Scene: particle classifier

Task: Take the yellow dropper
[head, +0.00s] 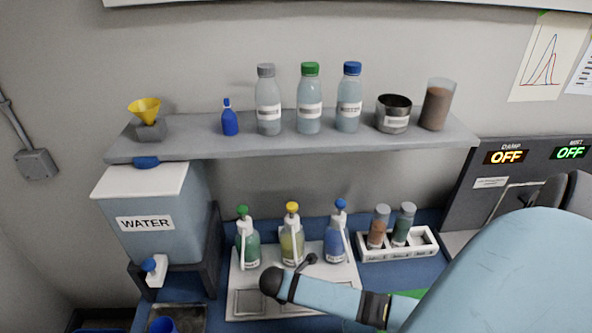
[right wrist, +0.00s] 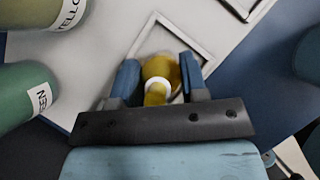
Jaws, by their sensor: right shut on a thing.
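My right gripper (right wrist: 160,78) is shut on the yellow dropper (right wrist: 158,68) in the right wrist view. It shows a yellow rounded body and a white collar between the two blue-grey fingers. Its far end is hidden. In the head view my right arm lies across the front of the white tray (head: 240,275); the gripper and held piece cannot be made out there. The yellow bottle (head: 291,240), with a yellow top, stands on the tray. The yellow-labelled bottle also shows in the right wrist view (right wrist: 40,20). My left gripper is not in view.
A green bottle (head: 247,245) and a blue bottle (head: 337,240) flank the yellow one. A white rack (head: 410,250) holds two vials. A WATER tank (head: 145,205) stands left. The shelf (head: 190,148) above carries several bottles and a yellow funnel (head: 145,108).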

